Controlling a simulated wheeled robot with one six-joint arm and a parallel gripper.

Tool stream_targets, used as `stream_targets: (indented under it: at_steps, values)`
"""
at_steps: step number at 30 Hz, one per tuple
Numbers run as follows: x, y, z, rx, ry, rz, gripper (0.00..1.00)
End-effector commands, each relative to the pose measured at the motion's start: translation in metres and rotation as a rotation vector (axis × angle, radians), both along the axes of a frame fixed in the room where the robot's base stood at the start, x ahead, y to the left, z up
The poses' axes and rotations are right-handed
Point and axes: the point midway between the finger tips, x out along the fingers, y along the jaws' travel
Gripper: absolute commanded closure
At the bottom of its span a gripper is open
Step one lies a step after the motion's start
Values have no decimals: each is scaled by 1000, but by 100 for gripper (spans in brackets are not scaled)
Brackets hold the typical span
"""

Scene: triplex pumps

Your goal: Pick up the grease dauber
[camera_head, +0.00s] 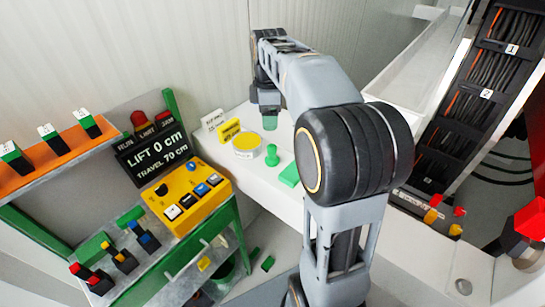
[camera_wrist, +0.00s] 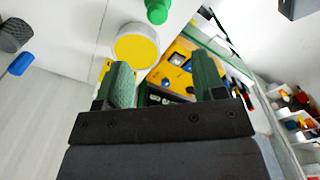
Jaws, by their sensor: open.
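A green, knob-shaped piece (camera_head: 272,155), which looks like the grease dauber, stands on the white bench top beside a round tin with yellow contents (camera_head: 246,144). In the wrist view the green piece (camera_wrist: 157,10) is at the top edge, partly cut off, with the yellow-topped tin (camera_wrist: 136,46) just below it. My gripper (camera_head: 269,123) is above the bench, near the tin and the green piece. In the wrist view its green-padded fingers (camera_wrist: 165,82) are wide apart with nothing between them. The green piece is outside the fingers.
A flat green block (camera_head: 289,174) lies on the bench right of the green piece. Yellow and white signs (camera_head: 229,130) stand behind the tin. A yellow control box (camera_head: 185,195) and a LIFT/TRAVEL display (camera_head: 152,155) are at left. A cable rack (camera_head: 480,90) is at right.

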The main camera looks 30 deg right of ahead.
Motion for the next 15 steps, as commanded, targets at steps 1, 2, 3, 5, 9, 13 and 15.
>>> stream_targets:
  at_steps: [1,2,3,5,9,13,15]
  values:
    - [2,-2,-7,1,8,15,37]
    - [3,-3,-12,2,11,23,37]
    - [3,-4,-19,3,14,28,37]
    - [2,-4,-29,3,15,30,37]
    - [2,-5,-53,3,13,28,37]
    - [3,-6,-70,3,12,26,37]
    - [3,-6,-76,2,10,26,37]
